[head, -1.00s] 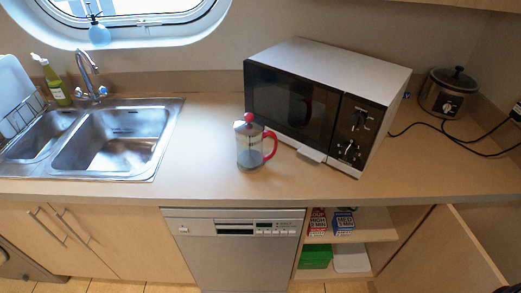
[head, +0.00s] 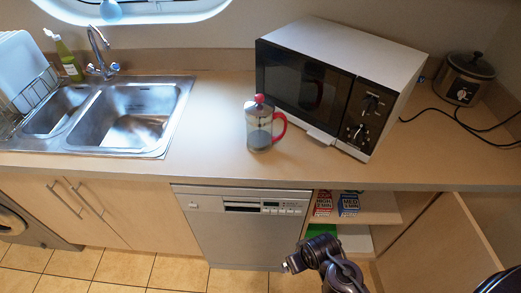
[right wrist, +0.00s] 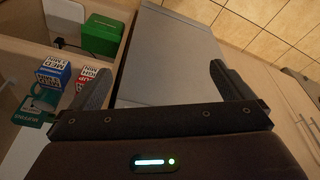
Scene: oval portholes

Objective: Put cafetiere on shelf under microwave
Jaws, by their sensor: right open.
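The cafetiere (head: 259,136), a glass jug with a red knob and red handle, stands upright on the counter, left of the microwave (head: 310,85). Its handle faces right, towards the microwave. The open shelf (head: 378,207) is in the cupboard below the counter, under the microwave, with small boxes on its left part. My right gripper (head: 290,266) is low in front of the dishwasher and cupboard, well below the cafetiere. In the right wrist view its two fingers (right wrist: 160,82) are wide apart with nothing held between them. My left gripper is not in view.
The grey dishwasher (head: 240,235) adjoins the open cupboard, whose door (head: 445,250) stands open on the right. Red (head: 323,203) and blue (head: 348,205) boxes are on the shelf. A green box (right wrist: 100,36) is lower down. A slow cooker (head: 465,80) and cables are right of the microwave.

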